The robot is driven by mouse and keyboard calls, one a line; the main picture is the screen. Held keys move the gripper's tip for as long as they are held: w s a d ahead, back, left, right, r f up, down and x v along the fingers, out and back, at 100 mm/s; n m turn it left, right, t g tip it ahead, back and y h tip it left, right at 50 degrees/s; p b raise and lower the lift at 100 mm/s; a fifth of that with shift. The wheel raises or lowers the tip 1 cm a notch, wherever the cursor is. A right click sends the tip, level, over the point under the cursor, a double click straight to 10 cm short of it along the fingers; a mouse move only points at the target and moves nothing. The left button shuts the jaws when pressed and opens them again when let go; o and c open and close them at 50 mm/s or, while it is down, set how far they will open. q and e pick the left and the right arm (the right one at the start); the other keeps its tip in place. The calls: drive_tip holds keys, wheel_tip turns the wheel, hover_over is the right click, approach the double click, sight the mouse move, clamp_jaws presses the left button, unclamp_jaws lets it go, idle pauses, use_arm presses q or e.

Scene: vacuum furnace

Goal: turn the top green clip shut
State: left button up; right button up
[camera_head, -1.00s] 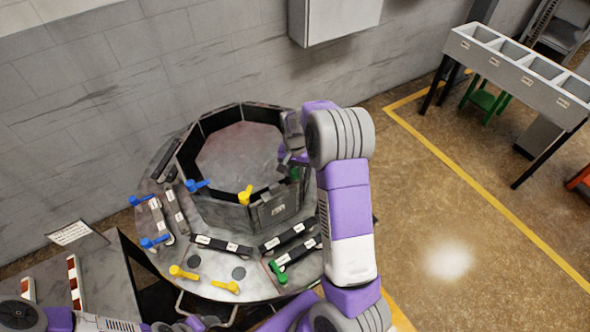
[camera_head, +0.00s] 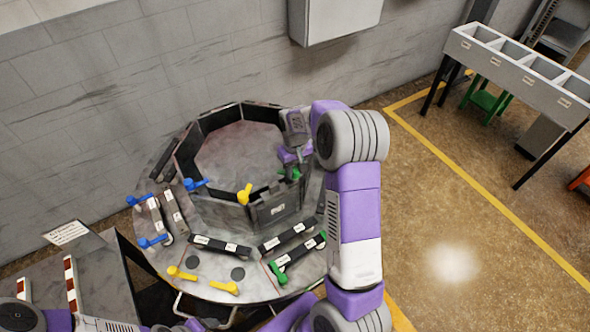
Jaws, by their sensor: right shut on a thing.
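The top green clip (camera_head: 296,174) shows as a small green bit at the right rim of the octagonal furnace chamber (camera_head: 240,155). My right gripper (camera_head: 290,166) is over it, shut on it, and its fingers and wrist hide most of the clip. A lower green clip (camera_head: 279,273) lies on the round table (camera_head: 215,285) at the front right. My left arm (camera_head: 60,318) shows only in part at the bottom left edge, and its gripper cannot be made out.
A yellow clip (camera_head: 244,194) and a blue clip (camera_head: 196,185) sit on the chamber rim. More blue and yellow clips and several dark labelled bars (camera_head: 287,237) lie around the round table. A bin rack (camera_head: 520,68) stands far right; the floor between is clear.

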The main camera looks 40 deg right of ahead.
sight(295, 170)
drive_tip(key=n, duration=0.5)
drive_tip(key=shift+n, duration=2.5)
drive_tip(key=o, duration=1)
drive_tip(key=shift+o, duration=0.2)
wheel_tip(295, 170, up, 8)
drive_tip(key=shift+f, duration=0.15)
drive_tip(key=shift+f, duration=0.1)
